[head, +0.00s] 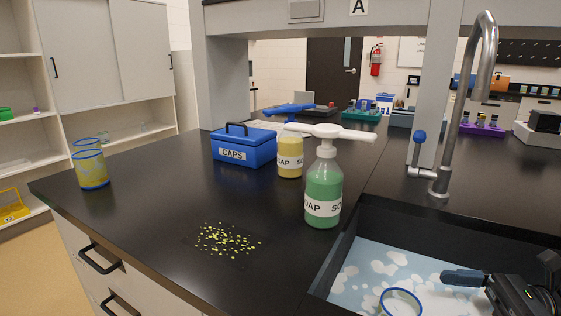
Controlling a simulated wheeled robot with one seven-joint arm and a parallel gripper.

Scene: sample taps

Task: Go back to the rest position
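My gripper (468,281) shows at the lower right, over the sink. It is partly cut off by the picture edge, with a blue-grey finger reaching left, and I cannot tell whether it is open or shut. Nothing is clearly visible between its fingers. A blue-rimmed round vessel (384,303) is in or above the sink, left of the gripper and apart from it, cut off by the bottom edge.
The sink (350,262) holds white foam patches, with a tall tap (480,95) behind. Green (323,190) and yellow (290,158) soap bottles, a blue CAPS box (243,147) and blue-rimmed beakers (92,168) stand on the black counter. Yellow-green specks (227,240) lie in front.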

